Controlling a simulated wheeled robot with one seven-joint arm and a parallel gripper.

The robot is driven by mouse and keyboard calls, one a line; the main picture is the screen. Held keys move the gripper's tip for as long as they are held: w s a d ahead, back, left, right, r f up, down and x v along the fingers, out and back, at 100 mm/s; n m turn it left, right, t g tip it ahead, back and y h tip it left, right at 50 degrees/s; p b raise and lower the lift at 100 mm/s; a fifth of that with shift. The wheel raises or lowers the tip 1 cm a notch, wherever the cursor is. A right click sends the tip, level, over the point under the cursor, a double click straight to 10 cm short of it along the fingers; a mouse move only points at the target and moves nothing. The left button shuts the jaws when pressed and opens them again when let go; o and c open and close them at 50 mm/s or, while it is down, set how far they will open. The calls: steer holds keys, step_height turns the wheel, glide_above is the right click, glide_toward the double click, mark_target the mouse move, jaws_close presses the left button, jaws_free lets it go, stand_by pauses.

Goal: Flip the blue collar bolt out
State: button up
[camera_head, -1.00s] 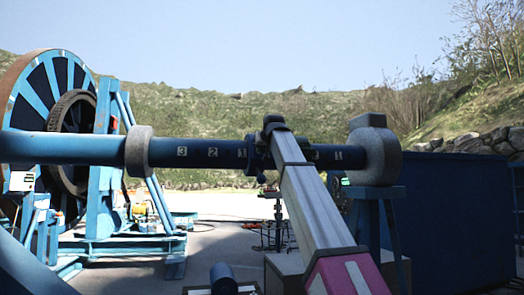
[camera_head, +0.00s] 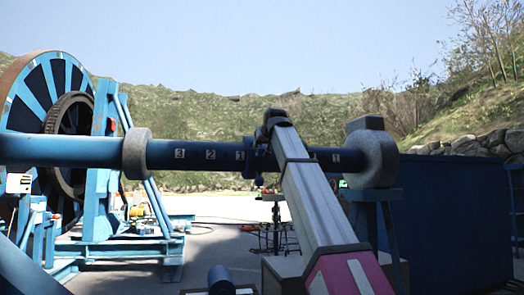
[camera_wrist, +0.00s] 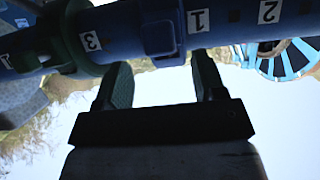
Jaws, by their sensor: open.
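A long blue shaft (camera_head: 70,150) with number plates crosses the head view. A dark blue collar (camera_head: 250,158) sits on it beside plate 1, partly hidden by my arm. In the wrist view the blue collar (camera_wrist: 161,28) has a raised block on its near side, between plates 3 and 1; I cannot tell the bolt apart from it. A dark green ring (camera_wrist: 72,38) sits left of it. My gripper (camera_wrist: 160,82) is open, its two fingers pointing at the shaft on either side of the collar's block, with nothing visible between them. The head view hides its fingertips.
A grey ring (camera_head: 137,154) is on the shaft at left; a grey round support (camera_head: 377,155) holds its right end. A large blue reel (camera_head: 30,95) on a blue frame stands at left. A dark blue wall (camera_head: 455,220) stands at right.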

steer(key=v, duration=0.5)
steer(key=shift+s+d+r, duration=0.1)
steer(key=shift+s+d, duration=0.05)
steer(key=shift+s, duration=0.25)
steer(key=w+d+f+g+h, duration=0.15)
steer(key=w+f, duration=0.25)
steer(key=f, duration=1)
steer(key=w+d+f+g, duration=0.1)
steer(key=w+d+f, duration=0.15)
steer(key=f, duration=1.05)
steer(key=d+f+m+g+h, duration=0.1)
steer(key=d+f+g, duration=0.15)
steer(key=f, duration=1.15)
steer(key=d+f+m+g, duration=0.1)
steer(key=d+f, duration=0.2)
steer(key=f, duration=1.1)
steer(key=s+d+f+g, duration=0.25)
steer(key=s+f, duration=0.25)
steer(key=f, duration=0.7)
steer(key=s+d+f+g, duration=0.1)
steer(key=s+d+f, duration=0.35)
steer(key=f, duration=0.75)
steer(key=s+d+f+m+g+h, duration=0.1)
steer(key=s+d+f+g, duration=0.2)
steer(key=s+f, duration=1.3)
steer(key=shift+s+f, duration=0.35)
steer(key=shift+s, duration=0.55)
